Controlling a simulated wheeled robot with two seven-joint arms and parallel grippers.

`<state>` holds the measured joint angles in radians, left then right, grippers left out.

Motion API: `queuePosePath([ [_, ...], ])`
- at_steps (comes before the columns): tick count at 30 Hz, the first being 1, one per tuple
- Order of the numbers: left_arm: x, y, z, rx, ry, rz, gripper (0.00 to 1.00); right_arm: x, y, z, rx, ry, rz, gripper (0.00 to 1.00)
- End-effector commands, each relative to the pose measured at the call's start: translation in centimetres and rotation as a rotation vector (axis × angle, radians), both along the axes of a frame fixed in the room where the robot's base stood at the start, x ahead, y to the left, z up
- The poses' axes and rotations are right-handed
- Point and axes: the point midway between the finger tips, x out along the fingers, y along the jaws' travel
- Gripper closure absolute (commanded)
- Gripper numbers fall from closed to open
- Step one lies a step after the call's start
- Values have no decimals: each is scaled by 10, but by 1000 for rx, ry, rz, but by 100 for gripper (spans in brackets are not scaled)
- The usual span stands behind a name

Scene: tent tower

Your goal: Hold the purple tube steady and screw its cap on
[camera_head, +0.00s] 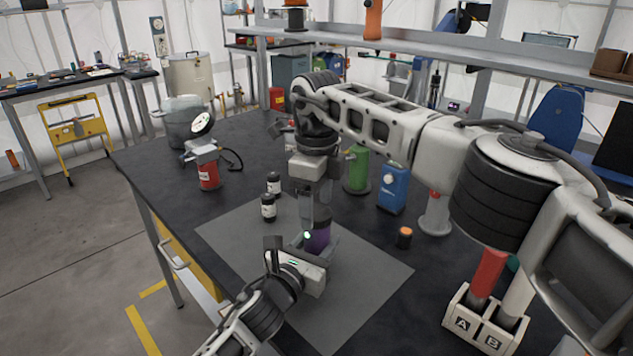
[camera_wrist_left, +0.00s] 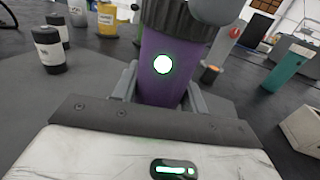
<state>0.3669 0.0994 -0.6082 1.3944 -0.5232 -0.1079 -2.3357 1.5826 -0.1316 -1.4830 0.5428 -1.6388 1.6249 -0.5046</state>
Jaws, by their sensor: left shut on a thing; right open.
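The purple tube (camera_head: 319,238) stands upright over the grey mat (camera_head: 362,282). My left gripper (camera_head: 314,250) is shut around it from the near side. In the left wrist view the tube (camera_wrist_left: 163,65) sits between the two fingers, with a bright glare spot on its front. A dark ribbed cap (camera_wrist_left: 180,20) shows at the tube's top; how tightly it sits cannot be told. My right gripper (camera_head: 314,205) points down from above, open, with its fingers at the tube's top. A rounded grey part beside the cap is cut off by the wrist frame's upper edge.
A red canister (camera_head: 208,174), green cylinder (camera_head: 357,170), blue container (camera_head: 393,188) and small orange-topped jar (camera_head: 404,238) surround the work area. An A/B holder (camera_head: 484,325) stands front right. The mat's front is clear.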

Motion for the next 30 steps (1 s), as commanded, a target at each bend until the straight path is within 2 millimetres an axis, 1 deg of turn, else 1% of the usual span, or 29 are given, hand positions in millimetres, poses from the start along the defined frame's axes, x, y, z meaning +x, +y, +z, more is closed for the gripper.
queuePosePath([
  [1,0,0,0,0,1,0,100,0,0,-5,-1,1,0,33],
  [4,0,0,0,0,1,0,100,0,0,-10,-1,1,0,33],
  [13,0,0,0,0,1,0,100,0,0,-11,0,0,0,33],
  [14,0,0,0,0,1,0,100,0,0,-11,0,0,0,41],
  [15,0,0,0,0,1,0,100,0,0,-11,0,0,0,52],
  [18,0,0,0,0,1,0,100,0,0,-11,0,0,0,78],
  [28,0,0,0,0,1,0,100,0,0,-11,0,0,-9,78],
  [29,0,0,0,0,1,0,100,0,0,-11,0,0,-9,42],
  [30,0,0,0,0,1,0,100,0,0,-11,0,0,-9,31],
])
